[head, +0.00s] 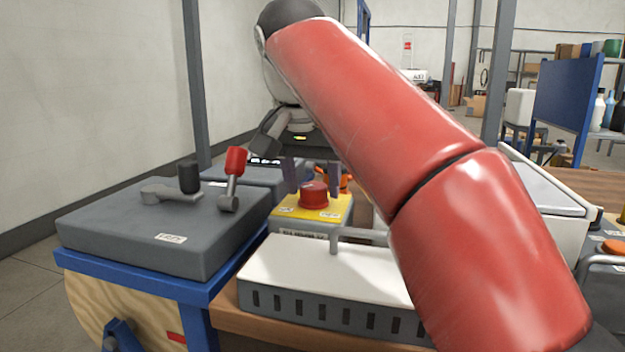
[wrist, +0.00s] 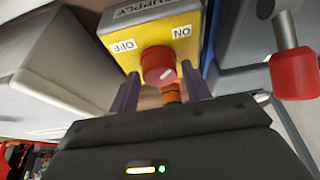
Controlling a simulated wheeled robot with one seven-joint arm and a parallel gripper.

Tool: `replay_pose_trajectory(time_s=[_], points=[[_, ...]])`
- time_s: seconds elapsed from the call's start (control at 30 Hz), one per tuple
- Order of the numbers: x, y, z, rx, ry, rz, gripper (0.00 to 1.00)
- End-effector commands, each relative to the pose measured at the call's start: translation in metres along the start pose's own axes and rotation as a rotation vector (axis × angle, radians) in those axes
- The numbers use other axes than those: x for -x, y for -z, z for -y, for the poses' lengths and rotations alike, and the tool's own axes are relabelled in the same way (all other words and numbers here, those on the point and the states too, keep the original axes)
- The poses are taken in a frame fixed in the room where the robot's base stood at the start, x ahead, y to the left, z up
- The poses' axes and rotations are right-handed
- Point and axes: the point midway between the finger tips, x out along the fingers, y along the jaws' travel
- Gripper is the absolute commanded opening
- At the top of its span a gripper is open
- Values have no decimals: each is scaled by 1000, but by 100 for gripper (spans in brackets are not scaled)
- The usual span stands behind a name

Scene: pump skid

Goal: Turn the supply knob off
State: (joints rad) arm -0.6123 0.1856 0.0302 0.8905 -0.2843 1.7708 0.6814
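The supply knob (head: 314,192) is a red round knob on a yellow-topped box (head: 290,213) in the head view. In the wrist view the red knob (wrist: 157,65) sits on the yellow face (wrist: 165,27), marked SUPPLY, with an OFF label (wrist: 123,47) at left and an ON label (wrist: 182,32) at right. A small white mark shows at the knob's lower right. My gripper (head: 314,186) is open, one purple finger to each side of the knob. In the wrist view the gripper (wrist: 160,76) shows gaps between fingers and knob. Contact is not visible.
A grey box with a red-tipped lever (head: 236,160) and a black-tipped lever (head: 189,177) stands left of the knob box. A white-topped vented box with a handle (head: 330,275) is in front. An orange part (wrist: 171,93) shows beyond the knob. My red arm hides the middle right.

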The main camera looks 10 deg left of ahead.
Motion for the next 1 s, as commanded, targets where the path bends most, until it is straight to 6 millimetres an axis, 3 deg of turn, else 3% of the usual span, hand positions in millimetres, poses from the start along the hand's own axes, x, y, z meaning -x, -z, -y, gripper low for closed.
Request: replay_pose_trajectory(time_s=[0.03,0.23,0.67,1.0], points=[[0,0,0,0,0,0,41],[0,0,0,0,0,0,15],[2,1,-2,84,36,0,15],[3,2,-4,342,144,0,15]])
